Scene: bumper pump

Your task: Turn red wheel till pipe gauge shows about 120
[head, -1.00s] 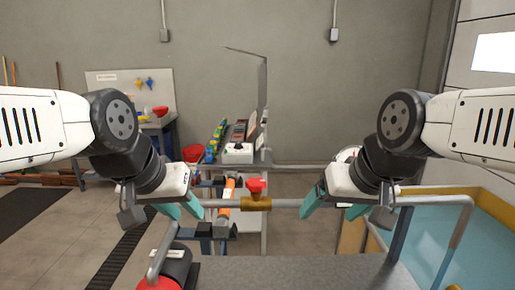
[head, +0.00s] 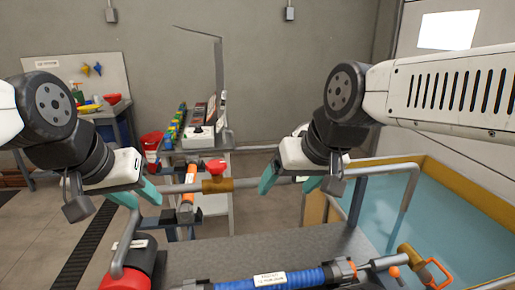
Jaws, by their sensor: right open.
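The small red wheel (head: 216,168) sits on top of a brass valve body (head: 217,185) on a grey horizontal pipe. My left gripper (head: 137,194) is left of the wheel, near the pipe's left end; its teal fingers look apart and nothing shows between them. My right gripper (head: 290,183) is open and empty, right of the wheel and close to the pipe in the picture. Neither gripper touches the wheel. A pale round edge (head: 300,129) shows behind my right gripper; it may be the gauge, but no face or reading is visible.
A grey bench top (head: 225,258) lies in front, with a blue ribbed hose (head: 285,278) and a red cylinder (head: 124,272). An orange-handled pipe (head: 188,178) stands behind the pipe. A yellow-edged water tank (head: 460,220) is at right.

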